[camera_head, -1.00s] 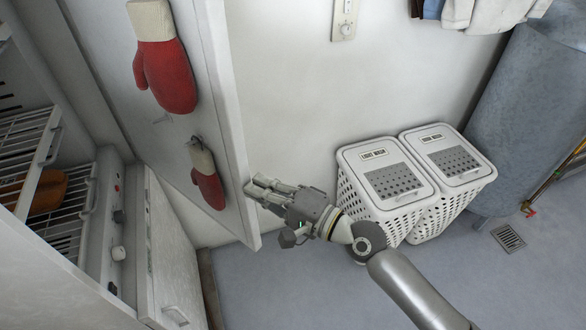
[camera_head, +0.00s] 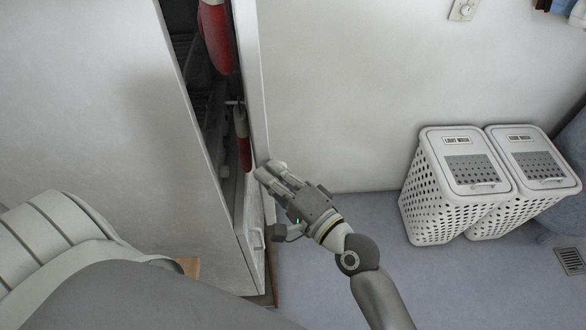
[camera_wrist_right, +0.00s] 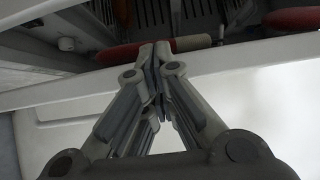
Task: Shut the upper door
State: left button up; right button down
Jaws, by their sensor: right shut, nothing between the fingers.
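The upper door (camera_head: 253,75) of the white fridge stands partly open, seen nearly edge-on in the head view. Red mitts (camera_head: 217,38) hang on its inner face, and a dark gap shows between door and fridge body (camera_head: 100,85). My right gripper (camera_head: 263,172) is shut and empty at the outer side of the door's lower part, very close to its edge; I cannot tell whether it touches. In the right wrist view, the closed fingertips (camera_wrist_right: 160,48) lie across the door's pale edge (camera_wrist_right: 250,57), with a red mitt beyond. My left gripper is not in view.
Below the upper door, a lower white door (camera_head: 253,250) shows at the fridge's front. Two white laundry baskets (camera_head: 435,200) stand at right by the wall. The grey floor (camera_head: 330,270) between is clear. A floor drain (camera_head: 570,260) lies far right.

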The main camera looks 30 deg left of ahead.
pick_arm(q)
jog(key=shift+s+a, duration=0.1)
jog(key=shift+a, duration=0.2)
pick_arm(e)
jog(key=shift+s+a, duration=0.3)
jog(key=shift+a, duration=0.5)
jog(key=shift+d, duration=0.1)
